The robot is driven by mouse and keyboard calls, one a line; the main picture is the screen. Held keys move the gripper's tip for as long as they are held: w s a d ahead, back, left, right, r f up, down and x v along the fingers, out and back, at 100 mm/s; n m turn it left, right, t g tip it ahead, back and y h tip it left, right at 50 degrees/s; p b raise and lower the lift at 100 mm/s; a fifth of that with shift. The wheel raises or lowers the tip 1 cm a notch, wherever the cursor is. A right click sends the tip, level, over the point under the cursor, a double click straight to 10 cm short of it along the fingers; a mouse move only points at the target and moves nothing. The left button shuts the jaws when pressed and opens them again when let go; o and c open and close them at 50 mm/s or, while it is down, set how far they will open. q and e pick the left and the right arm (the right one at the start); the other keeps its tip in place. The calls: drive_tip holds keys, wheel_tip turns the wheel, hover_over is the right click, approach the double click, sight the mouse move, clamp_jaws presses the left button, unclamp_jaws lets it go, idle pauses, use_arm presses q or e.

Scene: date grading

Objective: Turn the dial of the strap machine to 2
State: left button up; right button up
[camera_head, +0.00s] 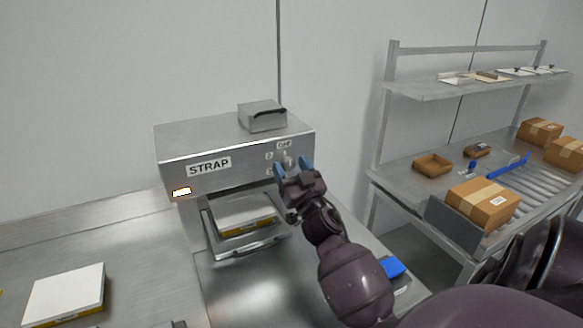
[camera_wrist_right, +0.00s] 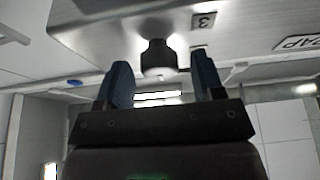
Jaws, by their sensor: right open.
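The strap machine (camera_head: 235,145) is a steel box with a "STRAP" label on its front. Its dial (camera_head: 288,160) sits at the right end of the front, with small labels around it, one reading "Off". In the right wrist view the dial is a dark knob (camera_wrist_right: 158,57) near a label "3" (camera_wrist_right: 203,20). My right gripper (camera_head: 293,169) is open in front of the dial. In the right wrist view its blue fingers (camera_wrist_right: 162,82) stand on either side of the knob, with gaps on both sides. The dial's setting cannot be read. My left gripper does not show.
A white-topped box (camera_head: 245,212) sits in the machine's opening. Another white-topped box (camera_head: 64,293) lies at the left of the counter. A small grey box (camera_head: 262,117) stands on the machine. A blue item (camera_head: 393,267) lies right of my arm. Cartons (camera_head: 482,205) stand on the right bench.

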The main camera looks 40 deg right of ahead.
drive_tip(key=c, duration=0.9)
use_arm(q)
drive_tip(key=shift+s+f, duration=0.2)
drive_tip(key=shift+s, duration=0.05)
